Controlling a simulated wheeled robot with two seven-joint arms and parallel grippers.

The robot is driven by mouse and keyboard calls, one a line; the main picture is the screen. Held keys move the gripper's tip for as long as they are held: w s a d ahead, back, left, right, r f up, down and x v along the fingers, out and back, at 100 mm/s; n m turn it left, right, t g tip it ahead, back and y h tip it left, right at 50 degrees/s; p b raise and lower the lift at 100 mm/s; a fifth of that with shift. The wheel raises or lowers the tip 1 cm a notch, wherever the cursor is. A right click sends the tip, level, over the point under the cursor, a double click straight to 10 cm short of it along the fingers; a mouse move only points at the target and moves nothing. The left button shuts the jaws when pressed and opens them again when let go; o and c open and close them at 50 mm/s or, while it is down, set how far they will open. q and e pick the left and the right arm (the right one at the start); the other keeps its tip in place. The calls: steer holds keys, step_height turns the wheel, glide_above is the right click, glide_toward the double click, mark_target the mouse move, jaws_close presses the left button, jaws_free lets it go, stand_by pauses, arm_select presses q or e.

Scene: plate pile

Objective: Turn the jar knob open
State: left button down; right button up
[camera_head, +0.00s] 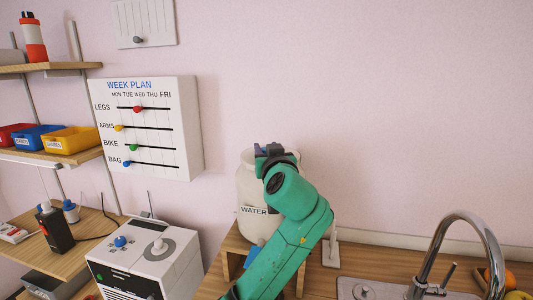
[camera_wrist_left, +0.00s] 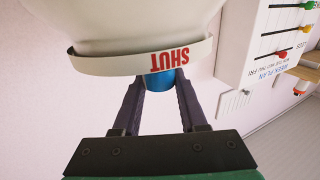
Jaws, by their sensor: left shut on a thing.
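The large white jar (camera_head: 247,187), labelled WATER, stands upright on a wooden stand (camera_head: 236,243). My green left arm covers its right part. My left gripper (camera_head: 272,151) is at the top of the jar. In the left wrist view, which looks upside down, the dark fingers of my left gripper (camera_wrist_left: 155,82) are shut on a blue knob (camera_wrist_left: 154,80). The knob is beside a pale band (camera_wrist_left: 110,64) on the jar that reads SHUT in red. The fingers hide the knob's sides. My right gripper is not in view.
A week plan board (camera_head: 150,120) hangs on the wall to the left. A white box (camera_head: 150,265) with knobs stands at the front left. A curved metal tap (camera_head: 470,222) stands at the right. The wall right of the jar is clear.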

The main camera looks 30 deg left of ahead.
arm_select(q)
steer(key=shift+f+n+g+y, duration=0.2)
steer(key=shift+n+g+y, duration=0.2)
steer(key=shift+g+y, duration=0.15)
steer(key=shift+c, duration=2.2)
jaws_free()
steer(key=shift+w, duration=0.15)
steer(key=shift+r, duration=0.1)
steer(key=b+v, duration=0.6)
steer(key=v, duration=0.8)
steer(key=shift+s, duration=0.25)
steer(key=shift+d, duration=0.1)
